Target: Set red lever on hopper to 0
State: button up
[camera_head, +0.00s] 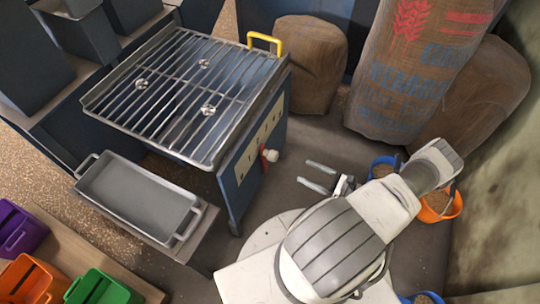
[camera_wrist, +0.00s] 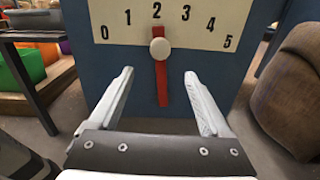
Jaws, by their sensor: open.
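The red lever (camera_wrist: 162,85) is on the blue hopper's side, with a white round knob (camera_wrist: 158,48) at its pivot. Its long end hangs down and its short upper end points at about the 2 on the pale number plate (camera_wrist: 205,30). The plate runs from 0 at left to 5 at right. In the head view the lever (camera_head: 264,158) shows small on the hopper (camera_head: 240,185). My gripper (camera_wrist: 158,73) is open, with one finger on each side of the lever in the wrist view. In the head view my gripper (camera_head: 303,171) is apart from it.
A metal grate (camera_head: 180,95) with a yellow handle (camera_head: 264,40) tops the hopper. A grey tray (camera_head: 135,195) sits at its left. Sacks (camera_head: 415,70) stand behind, and blue and orange buckets (camera_head: 440,208) lie at right beside my arm. Floor between gripper and hopper is clear.

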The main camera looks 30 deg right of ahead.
aim_at(270, 155)
jog(key=b+x, duration=0.2)
jog(key=x, duration=1.3)
jog(key=shift+w+a, duration=0.15)
jog(key=shift+w, duration=0.15)
grip_shut()
